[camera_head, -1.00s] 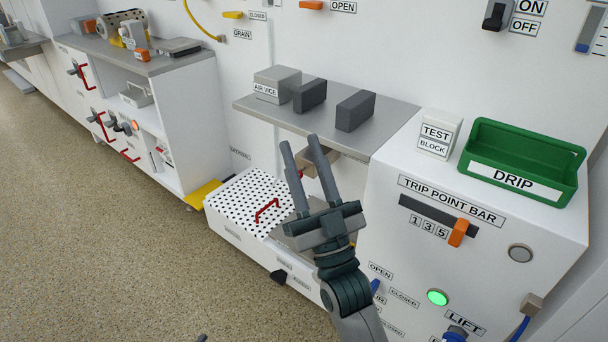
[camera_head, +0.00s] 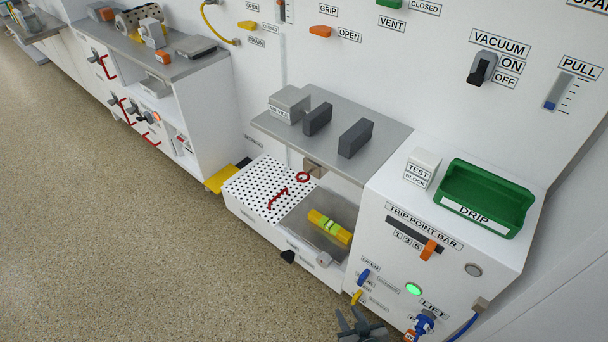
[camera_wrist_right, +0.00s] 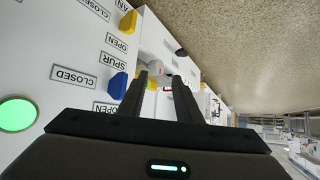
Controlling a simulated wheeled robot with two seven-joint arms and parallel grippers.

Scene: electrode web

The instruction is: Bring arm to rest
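My right gripper (camera_head: 350,316) shows at the bottom edge of the head view, low in front of the white cabinet (camera_head: 400,290) and below its small coloured levers. It is apart from the cabinet front as far as I can see. In the right wrist view the two dark fingers (camera_wrist_right: 160,78) are spread with a gap between them and nothing held. Most of the right arm is out of the head view. My left gripper and arm are not in view.
A blue lever (camera_head: 364,276), a yellow lever (camera_head: 356,297) and a blue connector (camera_head: 424,324) stick out near the gripper. An open bay holds a yellow-green roll (camera_head: 329,227) beside a perforated white cover (camera_head: 256,186). The speckled floor (camera_head: 130,230) at left is clear.

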